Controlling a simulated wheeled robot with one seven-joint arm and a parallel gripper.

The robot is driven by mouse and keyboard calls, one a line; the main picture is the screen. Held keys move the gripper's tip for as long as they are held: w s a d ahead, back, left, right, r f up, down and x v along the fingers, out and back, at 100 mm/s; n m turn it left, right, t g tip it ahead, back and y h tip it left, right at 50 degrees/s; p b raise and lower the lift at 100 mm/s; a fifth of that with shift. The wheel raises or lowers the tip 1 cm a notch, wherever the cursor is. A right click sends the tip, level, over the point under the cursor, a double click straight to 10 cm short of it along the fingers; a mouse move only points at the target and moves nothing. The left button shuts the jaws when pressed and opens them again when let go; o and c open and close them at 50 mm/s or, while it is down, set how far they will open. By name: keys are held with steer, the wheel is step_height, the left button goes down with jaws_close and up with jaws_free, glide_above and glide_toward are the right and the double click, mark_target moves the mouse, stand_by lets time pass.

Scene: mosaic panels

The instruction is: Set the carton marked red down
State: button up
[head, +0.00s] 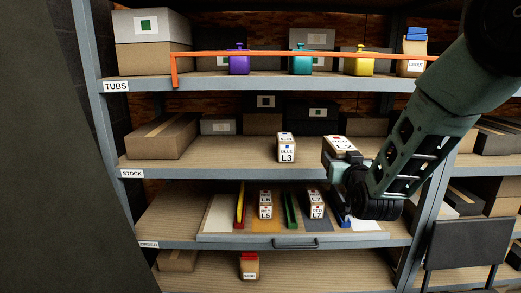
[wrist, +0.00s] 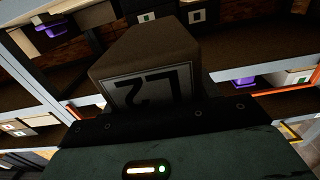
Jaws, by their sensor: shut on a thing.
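My gripper (head: 343,165) is shut on a brown carton (head: 342,145) with a white label reading L2. Its top label has a small mark that looks red. The wrist view shows the same carton (wrist: 150,75) with L2 upside down, above the dark jaw edge. It is near the STOCK shelf's front edge (head: 230,172); I cannot tell whether it touches. Another carton marked BLUE L3 (head: 286,154) stands upright to its left on that shelf. Below, two smaller labelled cartons stand in the tray, one left (head: 265,210) and one right (head: 316,208); the right one's label looks red.
The handled tray (head: 235,239) on the ORDER shelf has coloured floors and yellow (head: 240,208), green (head: 291,212) and blue (head: 343,215) dividers. An orange bar (head: 280,54) crosses the TUBS shelf before several tubs. Bare STOCK shelf lies left of L3. Grey uprights flank the shelves.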

steer(key=s+d+f, duration=0.2)
steer(key=d+f, duration=0.3)
steer(key=f, duration=0.2)
steer(key=s+d+f, duration=0.3)
steer(key=d+f, duration=0.3)
steer(key=f, duration=0.2)
steer(key=shift+s, duration=0.15)
